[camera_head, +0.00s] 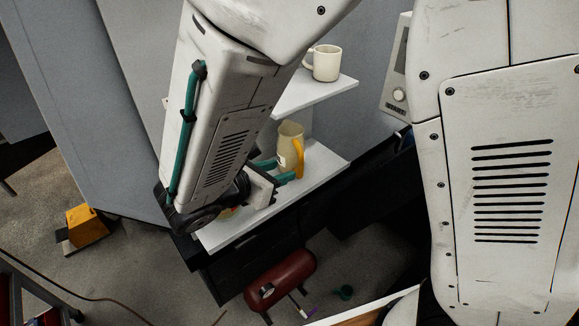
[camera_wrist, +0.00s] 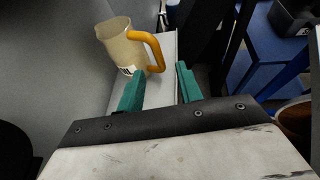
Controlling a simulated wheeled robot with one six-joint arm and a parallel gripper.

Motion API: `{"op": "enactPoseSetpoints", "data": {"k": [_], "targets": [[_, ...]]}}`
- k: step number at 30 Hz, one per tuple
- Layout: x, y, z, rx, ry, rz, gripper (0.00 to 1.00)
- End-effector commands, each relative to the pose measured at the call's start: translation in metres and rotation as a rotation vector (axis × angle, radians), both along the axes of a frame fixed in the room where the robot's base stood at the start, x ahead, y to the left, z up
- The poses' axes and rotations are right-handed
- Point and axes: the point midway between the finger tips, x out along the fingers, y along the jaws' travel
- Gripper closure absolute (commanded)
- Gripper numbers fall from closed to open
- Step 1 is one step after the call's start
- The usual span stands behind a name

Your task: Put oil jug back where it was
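The oil jug (camera_head: 289,140) is cream-coloured with an orange handle and stands upright on a white lower shelf (camera_head: 322,166). The wrist view shows the jug (camera_wrist: 120,45) at the upper left, its handle (camera_wrist: 157,50) towards the right, with a small label low on its side. My gripper (camera_head: 285,169) is open, its two teal fingers apart. In the wrist view my gripper (camera_wrist: 160,70) has its fingertips just short of the jug's handle, with nothing visible held between them. Whether a finger touches the jug I cannot tell.
A white mug (camera_head: 326,63) stands on an upper shelf (camera_head: 318,92) above the jug. A grey wall is close on the jug's left in the wrist view. A red tank (camera_head: 282,281) lies on the floor below the dark cabinet.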

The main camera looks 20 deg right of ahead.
Motion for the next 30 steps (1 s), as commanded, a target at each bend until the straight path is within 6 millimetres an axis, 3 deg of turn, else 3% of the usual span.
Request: {"op": "enactPoseSetpoints", "data": {"k": [8, 11, 14, 18, 21, 25, 30], "targets": [[-0.003, 0.002, 0.004, 0.011, -0.003, -0.014, 0.64], [-0.006, -0.014, 0.012, 0.058, -0.022, -0.084, 0.64], [-0.015, -0.046, 0.029, 0.168, -0.065, -0.246, 0.64], [-0.046, -0.102, 0.056, 0.395, -0.166, -0.576, 0.64], [-0.074, -0.130, 0.070, 0.562, -0.252, -0.814, 0.64], [-0.110, -0.154, 0.085, 0.778, -0.376, -1.111, 0.64], [-0.150, -0.163, 0.102, 1.056, -0.548, -1.454, 0.64]]}}
